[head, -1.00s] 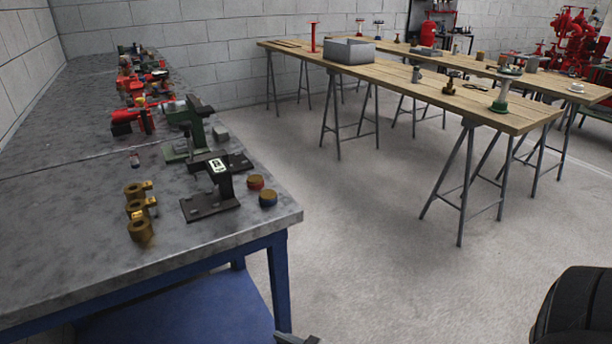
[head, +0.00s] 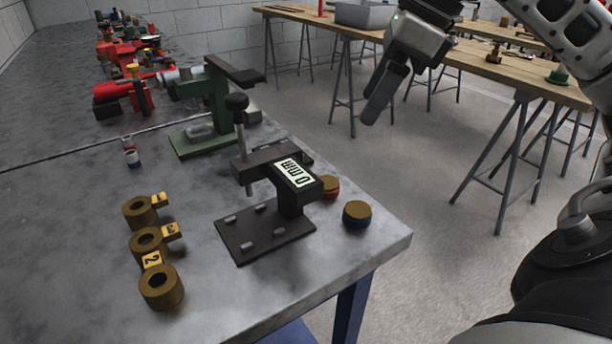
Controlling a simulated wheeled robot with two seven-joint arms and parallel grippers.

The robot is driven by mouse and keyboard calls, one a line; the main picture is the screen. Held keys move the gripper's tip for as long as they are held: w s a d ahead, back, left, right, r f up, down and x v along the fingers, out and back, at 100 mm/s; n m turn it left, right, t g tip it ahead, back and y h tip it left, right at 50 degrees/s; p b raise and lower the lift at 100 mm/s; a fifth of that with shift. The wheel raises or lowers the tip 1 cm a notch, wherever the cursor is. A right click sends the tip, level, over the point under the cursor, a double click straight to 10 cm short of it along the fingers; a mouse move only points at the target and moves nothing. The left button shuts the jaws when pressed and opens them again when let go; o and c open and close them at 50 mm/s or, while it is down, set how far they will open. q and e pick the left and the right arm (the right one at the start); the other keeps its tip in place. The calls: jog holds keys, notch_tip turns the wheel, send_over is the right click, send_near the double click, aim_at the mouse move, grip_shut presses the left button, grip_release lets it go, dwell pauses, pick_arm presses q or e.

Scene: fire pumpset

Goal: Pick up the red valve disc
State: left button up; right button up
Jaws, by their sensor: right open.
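The red valve disc (head: 330,187) is a short round piece with a brass-coloured top and a red side. It lies on the grey workbench, right behind the black gauge stand (head: 266,228), which partly hides it. A similar disc with a dark blue side (head: 356,214) lies just in front of it, nearer the bench's right edge. My right gripper (head: 384,96) is open and empty. It hangs in the air beyond the bench's right edge, up and to the right of the red disc. My left gripper is out of view.
Three numbered brass rings (head: 160,287) lie left of the gauge stand. A green press (head: 208,110) and red fittings (head: 122,95) stand farther back on the grey workbench (head: 75,230). A wooden table (head: 480,62) stands beyond the open floor.

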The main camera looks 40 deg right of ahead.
jog(key=b, duration=0.2)
send_over(328, 182)
jog(key=s+d, duration=0.2)
notch_tip(328, 182, down, 8)
jog(key=shift+f, duration=0.1)
jog(key=shift+x, duration=0.85)
jog(key=x, duration=0.4)
jog(key=shift+a+f, duration=0.15)
jog(key=shift+f, duration=0.05)
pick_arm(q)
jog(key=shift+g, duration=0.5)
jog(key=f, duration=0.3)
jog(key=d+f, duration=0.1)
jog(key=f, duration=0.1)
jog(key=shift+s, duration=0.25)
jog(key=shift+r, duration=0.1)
pick_arm(e)
jog(key=c, duration=1.2)
